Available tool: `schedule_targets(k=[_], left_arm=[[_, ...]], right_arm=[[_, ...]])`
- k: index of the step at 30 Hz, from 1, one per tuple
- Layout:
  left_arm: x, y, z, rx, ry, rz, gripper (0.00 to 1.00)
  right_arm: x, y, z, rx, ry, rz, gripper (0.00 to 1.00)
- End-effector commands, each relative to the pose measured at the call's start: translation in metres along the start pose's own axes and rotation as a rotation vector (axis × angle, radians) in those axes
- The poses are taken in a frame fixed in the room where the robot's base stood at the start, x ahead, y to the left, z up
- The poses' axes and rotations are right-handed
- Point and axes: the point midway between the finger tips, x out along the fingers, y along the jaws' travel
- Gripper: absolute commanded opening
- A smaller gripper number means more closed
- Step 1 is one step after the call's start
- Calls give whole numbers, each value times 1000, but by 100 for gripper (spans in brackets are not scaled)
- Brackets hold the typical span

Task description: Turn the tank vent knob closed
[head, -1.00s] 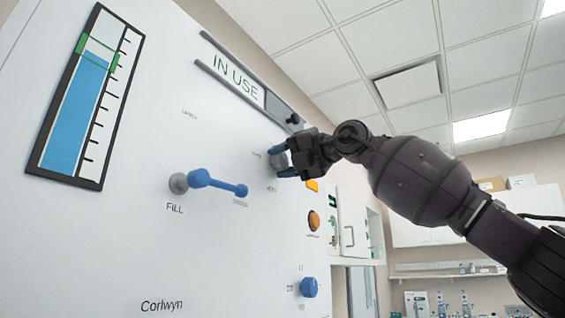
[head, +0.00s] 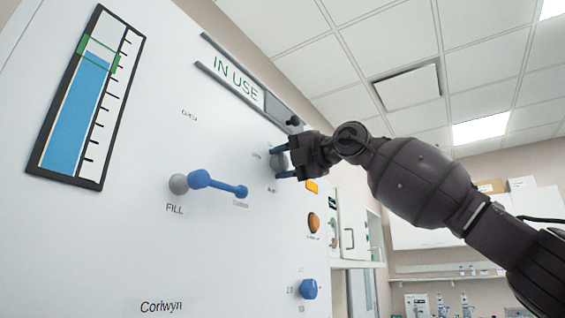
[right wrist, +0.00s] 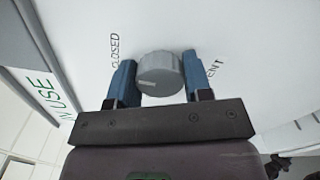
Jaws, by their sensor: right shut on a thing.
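The vent knob (right wrist: 160,72) is a round grey knob on the white panel. It sits between the two blue fingers of my right gripper (right wrist: 157,82), with the word CLOSED to its left and a label ending in "ENT" to its right in the right wrist view. In the head view the knob (head: 282,161) shows as a small grey shape between the fingers of my right gripper (head: 282,162). The gripper is shut on the knob. My left gripper is in neither view.
The panel (head: 150,245) also carries a blue FILL lever (head: 218,183), a level gauge (head: 85,97), an IN USE sign (head: 235,78), an orange button (head: 314,222) and a blue knob (head: 309,288). White cabinets (head: 350,225) stand behind to the right.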

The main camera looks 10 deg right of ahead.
Motion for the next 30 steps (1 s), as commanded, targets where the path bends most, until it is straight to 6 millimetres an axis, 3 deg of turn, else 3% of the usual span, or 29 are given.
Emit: schedule_targets(k=[1, 2, 7, 19, 30], left_arm=[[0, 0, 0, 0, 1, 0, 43], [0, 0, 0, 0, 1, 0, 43], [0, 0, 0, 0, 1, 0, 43], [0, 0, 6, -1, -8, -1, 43], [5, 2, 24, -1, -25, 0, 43]], right_arm=[[-1, 1, 1, 2, -1, 2, 22], [-1, 1, 1, 2, -1, 2, 47], [0, 1, 0, 1, -1, 1, 71], [-9, -1, 1, 0, -1, 1, 71], [-72, -2, 1, 0, -2, 1, 71]])
